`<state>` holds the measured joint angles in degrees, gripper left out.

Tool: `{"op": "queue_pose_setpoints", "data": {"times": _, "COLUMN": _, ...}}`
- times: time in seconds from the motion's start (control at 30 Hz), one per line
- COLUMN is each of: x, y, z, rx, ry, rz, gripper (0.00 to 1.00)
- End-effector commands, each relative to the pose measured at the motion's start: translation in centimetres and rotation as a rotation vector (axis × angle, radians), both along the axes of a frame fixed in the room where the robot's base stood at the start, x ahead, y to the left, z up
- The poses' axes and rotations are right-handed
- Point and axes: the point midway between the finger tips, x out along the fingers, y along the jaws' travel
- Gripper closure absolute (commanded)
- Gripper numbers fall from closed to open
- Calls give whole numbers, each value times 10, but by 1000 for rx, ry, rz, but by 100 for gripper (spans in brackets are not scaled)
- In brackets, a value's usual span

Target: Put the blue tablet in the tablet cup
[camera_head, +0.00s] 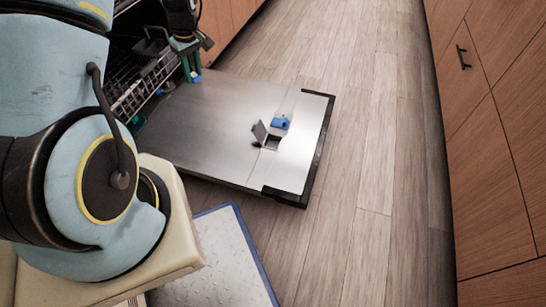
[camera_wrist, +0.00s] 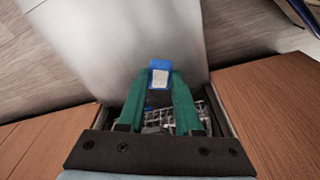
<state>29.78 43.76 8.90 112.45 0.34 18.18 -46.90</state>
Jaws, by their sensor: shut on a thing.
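My gripper (camera_head: 190,70) has green fingers and is above the inner end of the open dishwasher door, near the racks. In the wrist view my gripper (camera_wrist: 160,88) is shut on the blue tablet (camera_wrist: 160,66), which has a pale white face and sits between the fingertips. A bit of the blue tablet (camera_head: 196,79) shows below the fingers in the head view. The tablet cup (camera_head: 272,143) is a small recess in the door with its lid (camera_head: 259,131) standing open. The cup lies to the right of the gripper, apart from it. It is not seen in the wrist view.
The dishwasher door (camera_head: 205,120) lies flat and its metal surface is mostly clear. A blue part (camera_head: 280,123) is on the door beside the cup. The dish rack (camera_head: 140,90) is at the left. Wooden cabinets (camera_head: 490,150) stand at the right, past open floor.

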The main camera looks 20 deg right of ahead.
Motion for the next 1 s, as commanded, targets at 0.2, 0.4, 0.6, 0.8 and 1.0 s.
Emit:
{"op": "queue_pose_setpoints", "data": {"times": 0.2, "x": -6, "y": -54, "z": -78, "rx": 1, "ry": -1, "rz": 92, "gripper": 100}}
{"op": "queue_pose_setpoints", "data": {"times": 0.4, "x": -17, "y": -103, "z": -134, "rx": 0, "ry": 0, "rz": 184, "gripper": 100}}
{"op": "queue_pose_setpoints", "data": {"times": 0.6, "x": -34, "y": -152, "z": -188, "rx": -1, "ry": 0, "rz": 273, "gripper": 100}}
{"op": "queue_pose_setpoints", "data": {"times": 0.8, "x": -54, "y": -195, "z": -233, "rx": -2, "ry": -2, "rz": 356, "gripper": 100}}
{"op": "queue_pose_setpoints", "data": {"times": 1.0, "x": -69, "y": -220, "z": -256, "rx": -1, "ry": 0, "rz": 405, "gripper": 100}}
